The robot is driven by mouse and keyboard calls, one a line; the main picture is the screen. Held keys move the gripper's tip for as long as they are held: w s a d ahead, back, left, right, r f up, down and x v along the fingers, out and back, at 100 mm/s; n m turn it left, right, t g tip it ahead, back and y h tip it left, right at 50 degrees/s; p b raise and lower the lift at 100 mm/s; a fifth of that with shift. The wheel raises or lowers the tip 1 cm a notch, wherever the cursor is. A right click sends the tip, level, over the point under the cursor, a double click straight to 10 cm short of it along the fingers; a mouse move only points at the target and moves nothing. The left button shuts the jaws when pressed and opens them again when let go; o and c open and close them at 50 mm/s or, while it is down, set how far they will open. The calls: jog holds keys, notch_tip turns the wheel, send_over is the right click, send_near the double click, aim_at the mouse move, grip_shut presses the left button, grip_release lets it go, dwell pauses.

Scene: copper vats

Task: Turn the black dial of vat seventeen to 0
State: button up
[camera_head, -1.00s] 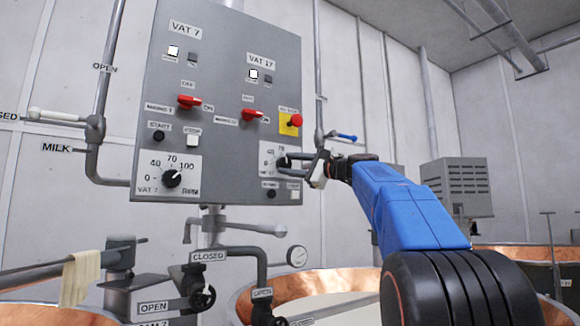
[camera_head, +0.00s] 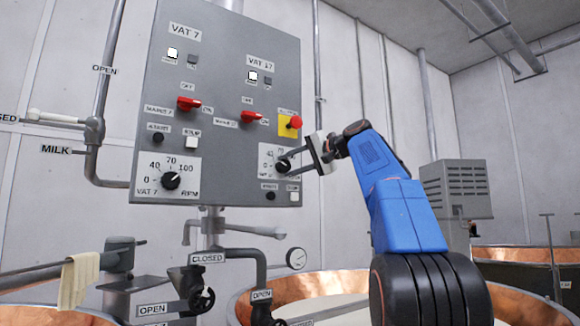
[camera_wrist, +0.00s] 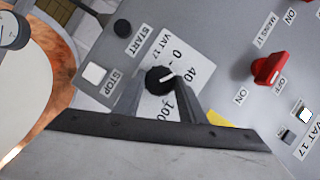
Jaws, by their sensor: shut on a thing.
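The black dial of vat 17 (camera_head: 282,167) sits on a white scale plate at the lower right of the grey panel. In the wrist view the dial (camera_wrist: 157,80) has a white pointer line between the 0 and 40 marks, seemingly nearer 40. My gripper (camera_head: 288,161) reaches the dial from the right, with a finger on each side of it. It is shut on the dial; in the wrist view my gripper (camera_wrist: 160,88) shows both fingers flanking the knob. In the head view the fingers hide part of the scale.
The vat 7 dial (camera_head: 171,180) is to the left on the same panel (camera_head: 220,120). A red emergency knob (camera_head: 295,122) and a red switch (camera_head: 252,117) are above the gripped dial. A black START button (camera_wrist: 122,28) and white STOP button (camera_wrist: 95,73) are close by.

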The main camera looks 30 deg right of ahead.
jog(key=n+g+h, duration=0.1)
jog(key=n+h, duration=0.1)
jog(key=n, duration=0.2)
jog(key=shift+a, duration=0.15)
jog(key=shift+n, duration=0.4)
dwell(0.4)
jog(key=o, duration=1)
jog(key=shift+o, duration=0.2)
jog(key=shift+r, duration=0.1)
jog(key=v, duration=1.7)
jog(key=shift+r, duration=0.3)
jog(key=shift+s+a, duration=0.15)
